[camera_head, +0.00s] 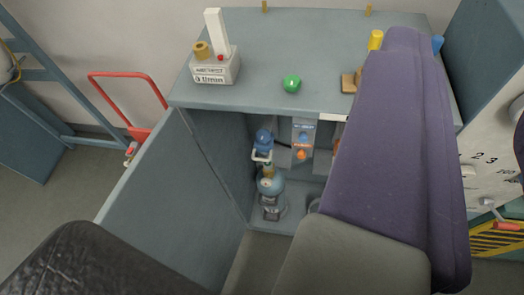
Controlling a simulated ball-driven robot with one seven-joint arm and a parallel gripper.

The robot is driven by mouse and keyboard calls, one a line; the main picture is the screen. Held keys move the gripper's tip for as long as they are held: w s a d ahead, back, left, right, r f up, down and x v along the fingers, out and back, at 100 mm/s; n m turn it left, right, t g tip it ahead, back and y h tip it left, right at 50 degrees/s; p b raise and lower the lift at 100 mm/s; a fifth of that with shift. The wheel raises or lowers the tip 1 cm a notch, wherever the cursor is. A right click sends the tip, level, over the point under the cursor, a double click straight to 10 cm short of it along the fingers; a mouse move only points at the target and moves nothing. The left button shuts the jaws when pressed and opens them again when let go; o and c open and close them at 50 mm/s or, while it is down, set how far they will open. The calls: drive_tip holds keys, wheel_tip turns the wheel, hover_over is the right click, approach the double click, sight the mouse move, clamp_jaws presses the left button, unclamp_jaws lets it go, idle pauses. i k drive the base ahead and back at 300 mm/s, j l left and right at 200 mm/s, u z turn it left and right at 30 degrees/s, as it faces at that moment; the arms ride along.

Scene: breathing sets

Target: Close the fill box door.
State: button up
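The fill box (222,100) is a grey-blue cabinet in the middle of the view. Its door (165,200) stands wide open to the left, swung out toward me from the left front edge. A small brass and red fitting (131,153) shows at the door's outer edge. The lower part of the door is hidden behind a black rounded shape at bottom left. Inside the box stands a blue-grey gas cylinder (270,195) with a blue top. Large purple and grey parts, seemingly mine, cover the box's right side. I cannot make out my gripper's fingertips.
On the box top are a white labelled block (215,68), a green knob (291,84) and a yellow knob (376,39). A red tubular frame (115,75) stands behind the door. A grey panel with numbers (485,165) is at right. Floor shows at left.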

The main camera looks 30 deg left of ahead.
sight(169, 204)
drive_tip(key=k+j+z, duration=0.1)
drive_tip(key=k+j, duration=0.3)
drive_tip(key=k+j+z, duration=0.1)
drive_tip(key=k+j, duration=0.2)
drive_tip(key=k, duration=0.25)
drive_tip(key=k+j+z, duration=0.1)
drive_tip(key=k+j, duration=0.2)
drive_tip(key=k, duration=0.2)
drive_tip(key=k+j, duration=0.1)
drive_tip(key=j, duration=0.35)
drive_tip(key=j+z, duration=0.1)
drive_tip(key=j, duration=0.35)
drive_tip(key=k+j+z, duration=0.1)
drive_tip(key=j, duration=0.35)
drive_tip(key=k+j, duration=0.15)
drive_tip(key=j, duration=0.3)
